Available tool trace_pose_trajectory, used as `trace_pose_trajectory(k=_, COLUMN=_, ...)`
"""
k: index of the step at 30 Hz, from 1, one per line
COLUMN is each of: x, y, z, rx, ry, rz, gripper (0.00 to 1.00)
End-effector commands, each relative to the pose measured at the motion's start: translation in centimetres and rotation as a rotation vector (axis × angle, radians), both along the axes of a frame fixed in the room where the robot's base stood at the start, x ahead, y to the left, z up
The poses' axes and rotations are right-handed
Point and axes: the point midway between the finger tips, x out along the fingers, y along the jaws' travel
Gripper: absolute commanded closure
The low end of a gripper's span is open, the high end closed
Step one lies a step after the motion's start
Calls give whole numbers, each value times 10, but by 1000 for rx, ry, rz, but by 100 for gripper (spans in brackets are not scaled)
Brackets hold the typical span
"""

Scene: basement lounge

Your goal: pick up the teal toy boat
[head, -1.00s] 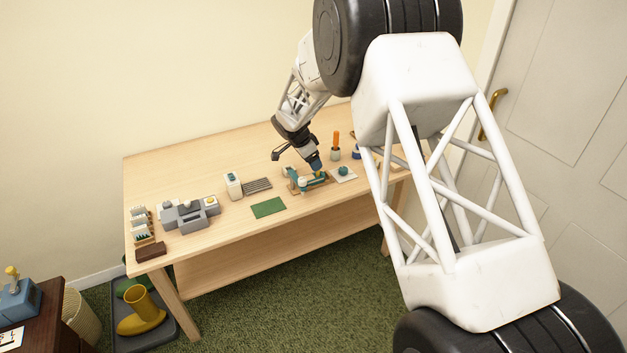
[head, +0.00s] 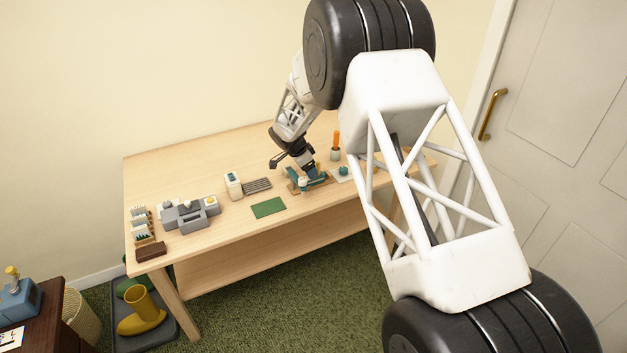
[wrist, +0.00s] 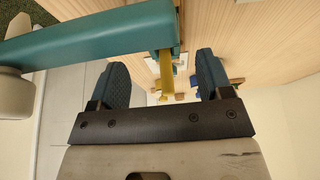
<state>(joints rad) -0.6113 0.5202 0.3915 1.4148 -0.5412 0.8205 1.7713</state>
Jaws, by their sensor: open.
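My gripper (head: 310,168) is open and points down over the front right part of the table. Under it is a teal long-bodied thing (head: 316,181) on a brown base. In the wrist view a large teal bar (wrist: 95,34) crosses at the upper left, with a narrow yellow part (wrist: 167,72) at its right end. The yellow part shows between the two spread fingers of my gripper (wrist: 163,72); contact cannot be told. A smaller teal thing (head: 343,170) sits on a pale square pad just right. I cannot tell for certain which teal thing is the boat.
On the wooden table (head: 235,160), an orange-handled tool in a holder (head: 336,142) stands behind right. A green mat (head: 268,207), dark slatted rack (head: 257,186), white box (head: 233,184) and grey fixture (head: 188,213) lie left.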

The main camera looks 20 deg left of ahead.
Motion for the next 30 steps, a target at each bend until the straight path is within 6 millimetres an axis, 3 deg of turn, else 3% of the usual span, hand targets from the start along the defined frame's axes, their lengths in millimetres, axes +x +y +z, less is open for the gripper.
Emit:
trace_pose_trajectory(k=13, x=2, y=-1, z=-5, rx=0, ry=0, rz=0, gripper=28)
trace_pose_trajectory(k=30, x=18, y=-14, z=-47, rx=0, ry=0, rz=0, gripper=28)
